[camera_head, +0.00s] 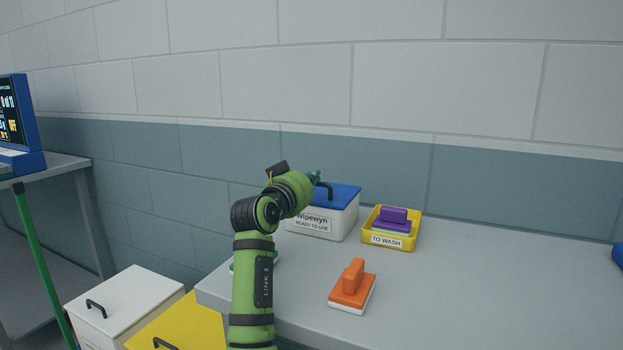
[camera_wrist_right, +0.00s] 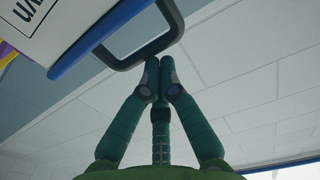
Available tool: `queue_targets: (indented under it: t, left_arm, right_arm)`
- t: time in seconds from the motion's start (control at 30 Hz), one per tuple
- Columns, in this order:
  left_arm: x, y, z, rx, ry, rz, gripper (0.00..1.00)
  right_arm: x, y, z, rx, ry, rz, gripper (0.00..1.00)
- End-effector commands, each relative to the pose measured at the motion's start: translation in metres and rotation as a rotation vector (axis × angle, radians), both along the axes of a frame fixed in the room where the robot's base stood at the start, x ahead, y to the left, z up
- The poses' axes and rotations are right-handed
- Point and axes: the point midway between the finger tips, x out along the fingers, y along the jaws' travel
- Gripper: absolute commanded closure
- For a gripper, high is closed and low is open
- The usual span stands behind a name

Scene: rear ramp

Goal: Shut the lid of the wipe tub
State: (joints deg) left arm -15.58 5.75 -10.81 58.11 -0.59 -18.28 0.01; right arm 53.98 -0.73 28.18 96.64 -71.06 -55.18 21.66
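The wipe tub (camera_head: 322,223) is a white box labelled "Wipewyn ready to use", standing on the grey table near the wall. Its blue lid (camera_head: 343,194) lies over the top and looks flat and down; my arm hides its left part. A black handle (camera_head: 329,187) stands on the lid. My right gripper (camera_head: 315,176) is just above and beside the handle. In the right wrist view, the two teal fingers (camera_wrist_right: 159,64) are together with nothing seen between them. Their tips are close to the handle (camera_wrist_right: 150,52); I cannot tell whether they touch. My left gripper is out of view.
A yellow tray (camera_head: 404,242) labelled "to wash" holds a purple-handled block (camera_head: 393,215), right of the tub. An orange-handled block (camera_head: 353,282) lies nearer the front. White (camera_head: 125,300) and yellow (camera_head: 190,325) bins stand left of the table.

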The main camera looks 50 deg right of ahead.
Motion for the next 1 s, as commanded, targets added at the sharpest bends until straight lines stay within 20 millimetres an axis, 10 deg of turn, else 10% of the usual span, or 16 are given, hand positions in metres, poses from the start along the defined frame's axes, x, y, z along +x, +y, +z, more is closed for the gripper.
queue_targets:
  t: [0.6,1.0]
  left_arm:
    - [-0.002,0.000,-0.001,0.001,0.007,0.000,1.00]
    - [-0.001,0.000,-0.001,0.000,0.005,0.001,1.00]
  right_arm:
    - [0.002,-0.001,-0.011,0.023,0.016,0.001,1.00]
    - [0.000,0.000,0.065,0.005,0.001,0.001,1.00]
